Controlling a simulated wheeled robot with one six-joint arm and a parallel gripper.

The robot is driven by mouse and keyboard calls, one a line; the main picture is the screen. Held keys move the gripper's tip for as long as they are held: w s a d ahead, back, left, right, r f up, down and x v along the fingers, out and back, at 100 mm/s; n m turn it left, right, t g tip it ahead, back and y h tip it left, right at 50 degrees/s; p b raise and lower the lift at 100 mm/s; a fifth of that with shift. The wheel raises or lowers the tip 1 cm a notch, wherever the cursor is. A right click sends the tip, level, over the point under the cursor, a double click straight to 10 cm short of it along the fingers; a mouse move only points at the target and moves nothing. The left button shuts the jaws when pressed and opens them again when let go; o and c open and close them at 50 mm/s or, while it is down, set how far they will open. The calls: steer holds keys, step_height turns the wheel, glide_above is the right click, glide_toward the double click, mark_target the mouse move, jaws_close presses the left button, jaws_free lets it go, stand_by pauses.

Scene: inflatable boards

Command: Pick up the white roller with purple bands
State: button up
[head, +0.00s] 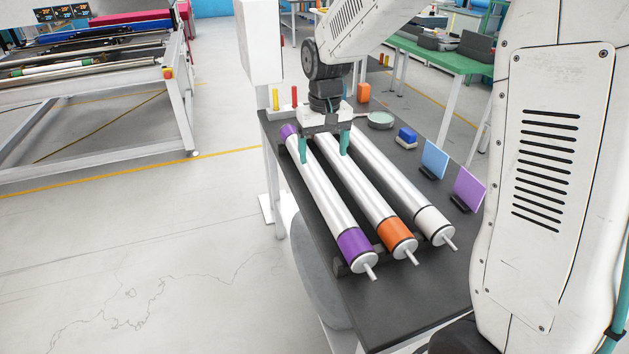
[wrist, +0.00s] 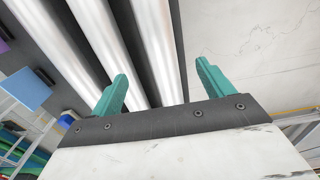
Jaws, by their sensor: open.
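The white roller with purple bands (head: 325,190) is the leftmost of three rollers lying side by side on the dark table. One purple band shows at its near end and one at its far end. My gripper (head: 324,153) is open and empty over the far half of the rollers, its teal fingers pointing down. In the wrist view the rightmost roller (wrist: 158,40), by its place the purple-banded one, shows between the fingertips (wrist: 160,72). Its bands are out of that view. The fingers appear above the rollers; the exact gap is unclear.
An orange-banded roller (head: 372,202) and a plain white-ended roller (head: 405,187) lie to the right on the same dark table (head: 375,320). Blue (head: 434,160) and purple (head: 469,188) panels stand at the table's right edge. Open floor (head: 150,250) lies left of the table.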

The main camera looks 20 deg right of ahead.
glide_above(315, 171)
steer(key=f, duration=0.2)
steer(key=s+f, duration=0.1)
steer(key=f, duration=0.1)
steer(key=shift+a+f, duration=0.2)
steer(key=shift+f, duration=0.05)
step_height(315, 171, down, 3)
steer(key=shift+w+r, duration=0.1)
steer(key=shift+r, duration=0.1)
steer(key=f, duration=0.5)
steer(key=shift+w+d+f, duration=0.1)
steer(key=shift+w+d, duration=0.1)
steer(key=shift+w, duration=0.15)
steer(key=c, duration=1.6)
steer(key=shift+c, duration=0.2)
step_height(315, 171, up, 10)
steer(key=shift+r, duration=0.1)
